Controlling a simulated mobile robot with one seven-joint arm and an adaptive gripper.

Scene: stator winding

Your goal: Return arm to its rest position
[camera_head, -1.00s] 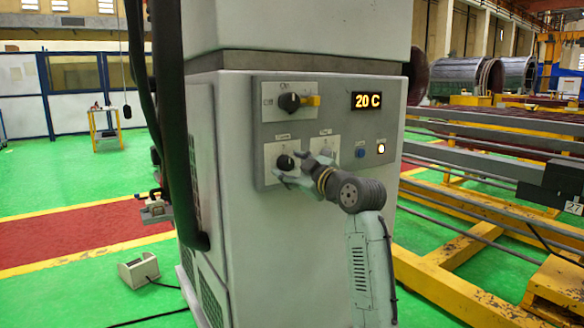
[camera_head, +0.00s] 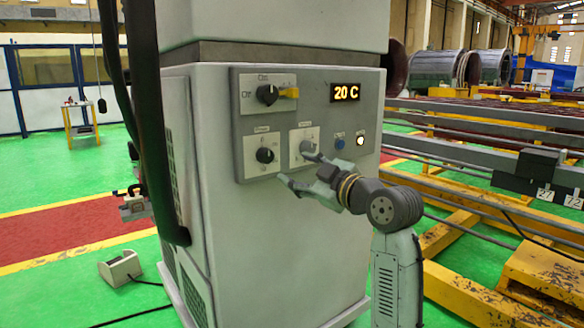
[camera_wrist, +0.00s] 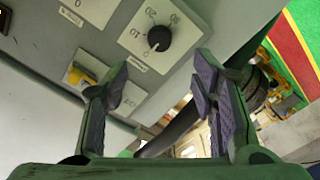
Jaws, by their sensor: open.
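My gripper (camera_head: 296,168) is open and empty in front of the grey control panel (camera_head: 310,78) on the white cabinet. In the head view its fingers are just right of the lower left black knob (camera_head: 265,155) and overlap the lower right plate (camera_head: 304,147). My arm comes up from the bottom right. In the wrist view the two fingers (camera_wrist: 159,72) are wide apart with nothing between them. A black knob with a numbered scale (camera_wrist: 160,38) is beyond them, clear of both fingertips.
The panel also has a switch with a yellow handle (camera_head: 268,94), a display reading 20 C (camera_head: 345,92), a blue button (camera_head: 339,143) and a lit button (camera_head: 360,140). Dark hoses (camera_head: 150,130) hang at the cabinet's left. Yellow and grey racks (camera_head: 470,220) stand at right.

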